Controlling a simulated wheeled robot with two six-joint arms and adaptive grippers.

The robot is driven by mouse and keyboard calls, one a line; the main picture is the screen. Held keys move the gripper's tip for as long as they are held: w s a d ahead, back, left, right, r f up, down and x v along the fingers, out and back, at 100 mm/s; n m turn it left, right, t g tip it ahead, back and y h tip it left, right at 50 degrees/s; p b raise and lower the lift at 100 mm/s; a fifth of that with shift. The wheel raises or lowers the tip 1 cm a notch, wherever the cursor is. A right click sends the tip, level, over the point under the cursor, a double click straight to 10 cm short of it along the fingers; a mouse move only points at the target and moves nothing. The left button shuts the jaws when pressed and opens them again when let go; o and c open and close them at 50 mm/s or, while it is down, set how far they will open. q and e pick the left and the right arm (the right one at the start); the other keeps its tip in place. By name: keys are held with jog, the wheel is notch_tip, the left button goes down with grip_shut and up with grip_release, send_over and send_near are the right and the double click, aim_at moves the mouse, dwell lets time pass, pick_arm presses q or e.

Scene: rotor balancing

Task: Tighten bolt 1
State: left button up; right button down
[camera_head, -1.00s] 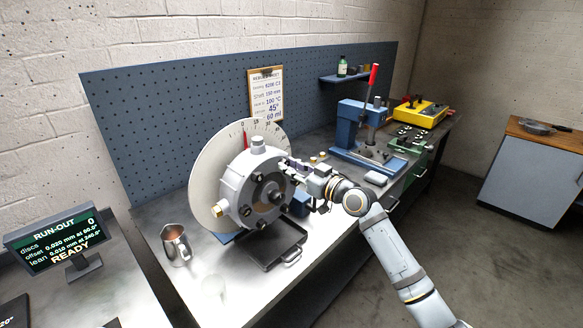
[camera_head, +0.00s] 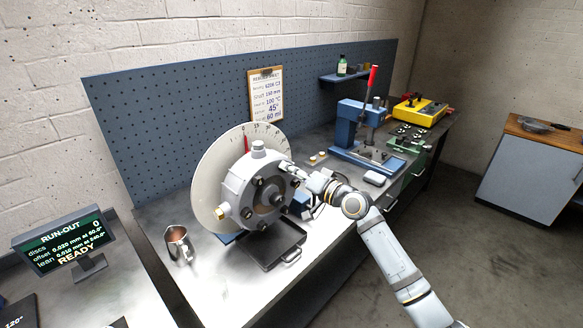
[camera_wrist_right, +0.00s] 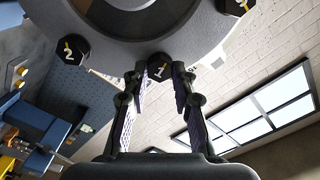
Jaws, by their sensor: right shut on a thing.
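The grey round housing (camera_head: 238,188) stands upright on the bench in front of a white dial disc (camera_head: 205,178), with several dark bolts around its face. In the right wrist view, bolt 1 (camera_wrist_right: 160,68), a black head marked "1", sits in the flange between my fingertips. My right gripper (camera_wrist_right: 158,76) is shut on its head. In the head view, the right gripper (camera_head: 290,168) reaches the housing's upper right edge, where bolt 1 is hidden or too small to tell. Bolt 2 (camera_wrist_right: 71,49) is at the left of the wrist view. My left gripper is not in view.
A black tray (camera_head: 262,262) lies below the housing, with a metal jug (camera_head: 178,244) to its left. A run-out screen (camera_head: 62,245) reads READY. A blue press (camera_head: 352,128) and a yellow case (camera_head: 420,110) stand farther right on the bench.

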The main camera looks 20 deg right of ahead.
jog(key=shift+f+m+p, duration=0.2)
jog(key=shift+m+p, duration=5)
jog(key=shift+m, duration=5)
jog(key=c, duration=1.1)
grip_release()
jog(key=shift+s, duration=0.1)
